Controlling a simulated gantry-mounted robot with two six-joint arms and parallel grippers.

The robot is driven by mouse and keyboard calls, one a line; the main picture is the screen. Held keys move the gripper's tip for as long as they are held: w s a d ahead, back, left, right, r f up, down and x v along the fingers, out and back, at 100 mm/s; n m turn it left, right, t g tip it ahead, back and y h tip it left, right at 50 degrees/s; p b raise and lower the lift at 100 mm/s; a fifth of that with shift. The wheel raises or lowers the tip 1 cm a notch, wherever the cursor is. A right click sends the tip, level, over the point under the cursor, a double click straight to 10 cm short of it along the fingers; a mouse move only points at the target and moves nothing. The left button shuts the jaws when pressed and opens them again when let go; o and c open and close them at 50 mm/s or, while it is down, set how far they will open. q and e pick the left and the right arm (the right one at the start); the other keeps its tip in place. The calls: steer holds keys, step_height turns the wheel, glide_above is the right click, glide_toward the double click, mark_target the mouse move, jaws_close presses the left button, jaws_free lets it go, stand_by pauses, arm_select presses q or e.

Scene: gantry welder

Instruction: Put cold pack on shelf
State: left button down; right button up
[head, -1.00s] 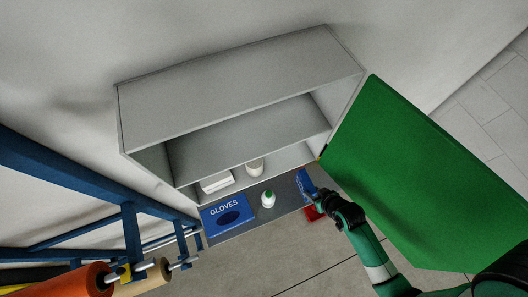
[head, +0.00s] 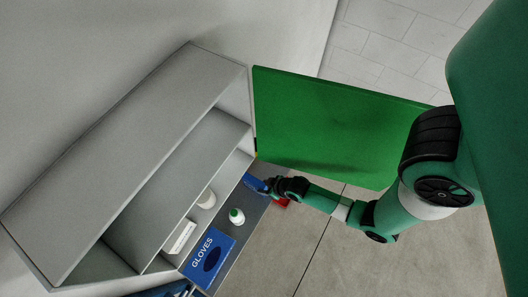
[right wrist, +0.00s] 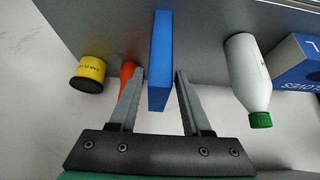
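A blue slab, which looks like the cold pack (head: 255,184), stands on edge on the lower grey shelf board (head: 255,210) of the cabinet. It shows as a narrow blue block in the right wrist view (right wrist: 160,60). My right gripper (right wrist: 161,75) is open, with one finger on each side of the slab. Narrow gaps show between fingers and slab, the right one wider. In the head view the right gripper (head: 274,187) is at the board's right end, partly hiding the slab. My left gripper is not in view.
A green-capped white bottle (head: 236,216) and a blue gloves box (head: 208,258) stand left of the slab. A red item (head: 282,203) and, in the wrist view, a yellow-and-black can (right wrist: 88,74) are beside it. A green door (head: 335,125) hangs open. Upper shelf space (head: 165,185) is empty.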

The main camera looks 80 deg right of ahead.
steer(key=o, duration=0.3)
steer(key=v, duration=0.7)
steer(key=shift+r, duration=0.25)
steer(key=shift+s, duration=0.1)
